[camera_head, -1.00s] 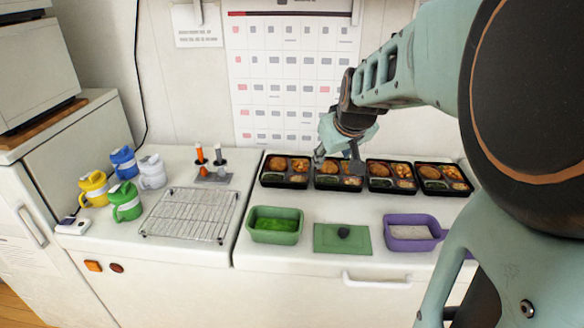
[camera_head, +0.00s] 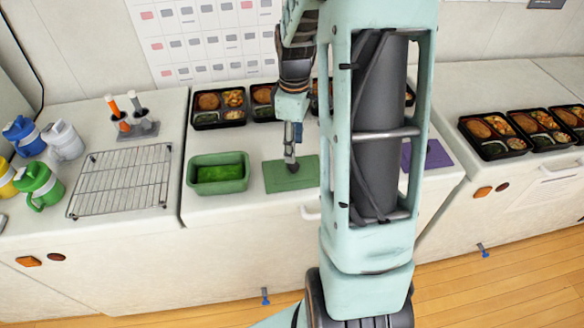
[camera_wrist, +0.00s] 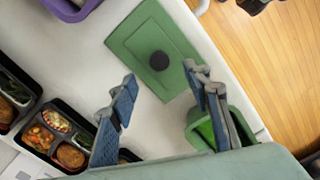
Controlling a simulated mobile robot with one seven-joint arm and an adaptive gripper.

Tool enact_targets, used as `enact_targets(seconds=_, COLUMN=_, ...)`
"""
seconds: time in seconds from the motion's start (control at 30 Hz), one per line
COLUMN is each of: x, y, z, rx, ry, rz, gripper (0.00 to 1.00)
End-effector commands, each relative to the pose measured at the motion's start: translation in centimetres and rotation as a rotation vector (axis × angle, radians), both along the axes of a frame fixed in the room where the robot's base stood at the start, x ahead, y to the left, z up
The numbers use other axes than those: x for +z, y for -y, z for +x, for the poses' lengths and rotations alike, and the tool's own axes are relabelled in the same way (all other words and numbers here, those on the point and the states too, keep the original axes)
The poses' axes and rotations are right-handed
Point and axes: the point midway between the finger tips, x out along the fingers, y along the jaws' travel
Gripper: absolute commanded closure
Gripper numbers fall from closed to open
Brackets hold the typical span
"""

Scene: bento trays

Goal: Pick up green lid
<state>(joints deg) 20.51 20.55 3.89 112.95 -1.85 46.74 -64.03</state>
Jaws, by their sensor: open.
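The green lid (camera_head: 273,181) is a flat rectangle with a dark round knob, lying on the white counter to the right of the green container (camera_head: 218,186). My gripper (camera_head: 292,160) is over the lid in the head view, pointing down. In the wrist view the lid (camera_wrist: 150,28) and its knob (camera_wrist: 159,60) show in full. The two gripper fingers (camera_wrist: 160,77) are spread, one on each side of the knob's line, with nothing between them. I cannot tell the exact height above the knob.
Black bento trays (camera_head: 220,107) stand behind, against the wall. My arm hides part of the counter on the right.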

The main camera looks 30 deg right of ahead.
Motion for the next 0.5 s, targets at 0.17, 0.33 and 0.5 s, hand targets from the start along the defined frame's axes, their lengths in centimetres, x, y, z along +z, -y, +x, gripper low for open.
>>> enact_targets(seconds=0.17, x=-2.5, y=0.0, z=0.0, rx=-0.001, ry=-0.001, rz=0.001, gripper=0.56)
enact_targets(seconds=0.33, x=-3.6, y=0.0, z=0.0, rx=-0.002, ry=0.001, rz=-0.001, gripper=0.56)
enact_targets(seconds=0.5, x=-5.8, y=0.0, z=-0.1, rx=-0.002, ry=-0.001, rz=0.000, gripper=0.56)
